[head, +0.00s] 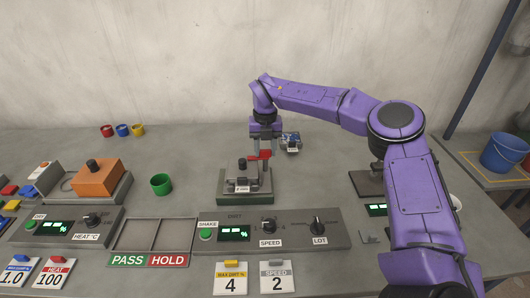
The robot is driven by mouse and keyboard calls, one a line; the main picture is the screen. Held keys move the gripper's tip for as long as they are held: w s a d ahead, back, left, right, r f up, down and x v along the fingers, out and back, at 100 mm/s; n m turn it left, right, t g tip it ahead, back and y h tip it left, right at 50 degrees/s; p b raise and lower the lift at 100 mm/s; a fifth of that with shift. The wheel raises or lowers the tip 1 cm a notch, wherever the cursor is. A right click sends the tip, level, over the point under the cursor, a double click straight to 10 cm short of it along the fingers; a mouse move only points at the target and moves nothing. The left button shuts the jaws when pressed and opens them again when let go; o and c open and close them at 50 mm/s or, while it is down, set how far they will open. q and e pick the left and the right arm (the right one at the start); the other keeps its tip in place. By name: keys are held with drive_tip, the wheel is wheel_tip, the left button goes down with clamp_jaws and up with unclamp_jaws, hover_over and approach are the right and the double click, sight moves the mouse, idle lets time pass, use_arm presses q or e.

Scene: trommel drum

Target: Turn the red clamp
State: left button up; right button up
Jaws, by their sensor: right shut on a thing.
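The red clamp (265,154) sits on top of the dark grey device (243,185), which stands on a green-edged base near the middle of the table. My right arm reaches in from the right, and my right gripper (262,150) points down at the clamp. The gripper is shut on the red clamp, and its fingers partly hide the clamp and the upper part of the device. My left gripper does not show in the head view.
A control panel (345,238) with knobs lies in front of the device. PASS and HOLD trays (131,236) and a green cup (161,184) are to the left. The back middle table is mostly clear.

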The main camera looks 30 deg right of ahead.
sight(265, 150)
drive_tip(key=shift+w+r+m, duration=0.1)
drive_tip(key=shift+r+m, duration=0.15)
drive_tip(key=shift+m, duration=0.05)
drive_tip(key=o, duration=1.1)
drive_tip(key=shift+c, duration=0.2)
drive_tip(key=shift+f, duration=0.1)
wheel_tip(265, 150, up, 11)
drive_tip(key=b, duration=0.1)
drive_tip(key=shift+f, duration=0.2)
